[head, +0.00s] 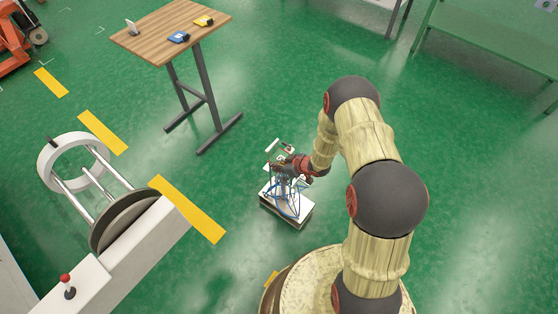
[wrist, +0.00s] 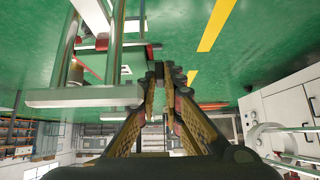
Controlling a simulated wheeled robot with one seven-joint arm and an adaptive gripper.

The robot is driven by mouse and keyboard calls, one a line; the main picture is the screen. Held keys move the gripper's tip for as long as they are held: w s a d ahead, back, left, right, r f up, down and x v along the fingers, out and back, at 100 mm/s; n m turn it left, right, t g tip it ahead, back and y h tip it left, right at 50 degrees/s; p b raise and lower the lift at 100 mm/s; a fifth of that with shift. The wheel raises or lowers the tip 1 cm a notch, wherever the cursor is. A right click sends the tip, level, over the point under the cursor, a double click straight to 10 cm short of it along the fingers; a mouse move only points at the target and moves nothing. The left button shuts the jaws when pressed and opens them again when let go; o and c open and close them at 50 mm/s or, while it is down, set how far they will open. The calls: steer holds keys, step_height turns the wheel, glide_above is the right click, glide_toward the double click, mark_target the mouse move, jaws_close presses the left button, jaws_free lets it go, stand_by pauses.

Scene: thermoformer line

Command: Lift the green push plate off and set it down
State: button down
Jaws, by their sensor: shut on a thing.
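My gripper (head: 287,170) is low over the floor, by a small white-topped box (head: 297,218) in the head view. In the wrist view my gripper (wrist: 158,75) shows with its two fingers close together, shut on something. What is between the fingers is too small and dark to make out. I cannot pick out the green push plate for certain in either view. Thin blue and dark lines show over the box top, and I cannot tell whether the gripper touches it.
A wooden table (head: 170,30) with blue and yellow items stands upper left. A white machine with a ring and rods (head: 75,165) stands at left. A green-topped table (head: 495,40) stands upper right. Open green floor lies between them, with yellow stripes (head: 190,208).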

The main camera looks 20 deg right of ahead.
steer(key=shift+r, duration=0.1)
steer(key=shift+r+p, duration=2.25)
steer(key=shift+r, duration=0.45)
